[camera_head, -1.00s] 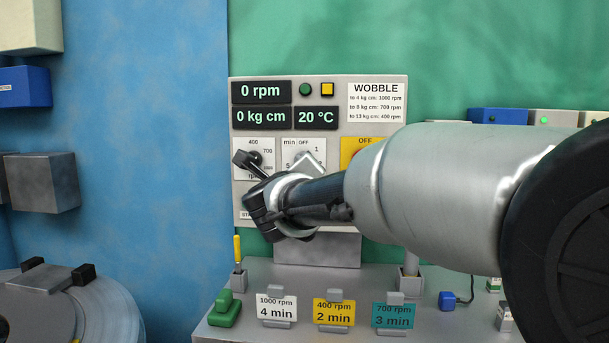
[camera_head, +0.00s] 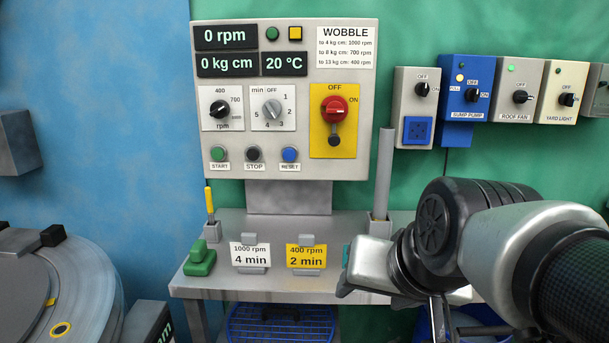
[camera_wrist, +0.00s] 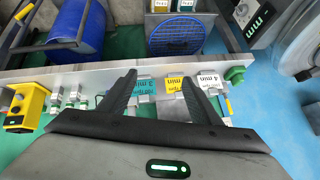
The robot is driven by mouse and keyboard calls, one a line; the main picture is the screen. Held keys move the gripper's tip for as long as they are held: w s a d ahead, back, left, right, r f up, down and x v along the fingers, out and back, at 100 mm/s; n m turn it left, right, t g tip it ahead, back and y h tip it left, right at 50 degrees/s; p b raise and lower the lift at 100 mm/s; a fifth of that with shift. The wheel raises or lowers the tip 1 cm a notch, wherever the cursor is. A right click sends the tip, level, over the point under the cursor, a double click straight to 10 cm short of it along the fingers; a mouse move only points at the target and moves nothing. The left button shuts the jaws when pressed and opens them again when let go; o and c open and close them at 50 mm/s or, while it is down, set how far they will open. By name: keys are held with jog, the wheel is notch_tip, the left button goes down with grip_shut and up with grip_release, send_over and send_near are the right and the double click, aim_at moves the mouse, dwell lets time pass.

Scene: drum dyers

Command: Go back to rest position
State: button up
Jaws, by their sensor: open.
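My gripper (camera_wrist: 160,76) is open and empty, its two dark fingers spread apart in the wrist view. The wrist view looks down past them at the bench and the floor beyond. In the head view my arm reaches in from the lower right, and its hand (camera_head: 372,262) is by the right part of the bench, clear of the control panel (camera_head: 355,170). The fingertips are mostly hidden there. The hand covers most of the teal card, which shows in the wrist view (camera_wrist: 144,86).
The bench (camera_head: 225,262) carries a green block (camera_head: 200,260), a white card (camera_head: 251,256) and a yellow card (camera_head: 306,256). Switch boxes (camera_head: 466,95) line the wall at right. A blue basket (camera_head: 280,325) is below the bench. A drum machine (camera_head: 85,290) stands at left.

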jog(key=s+d+f+n+g+h+p, duration=0.1)
jog(key=s+d+n+g+p, duration=0.15)
jog(key=s+d, duration=0.35)
notch_tip(320, 180, up, 25)
jog(key=a+p, duration=0.1)
jog(key=p, duration=2.4)
jog(key=shift+s+a+f, duration=0.2)
jog(key=shift+s+a, duration=0.05)
jog(key=shift+a, duration=0.15)
jog(key=shift+m+t, duration=0.25)
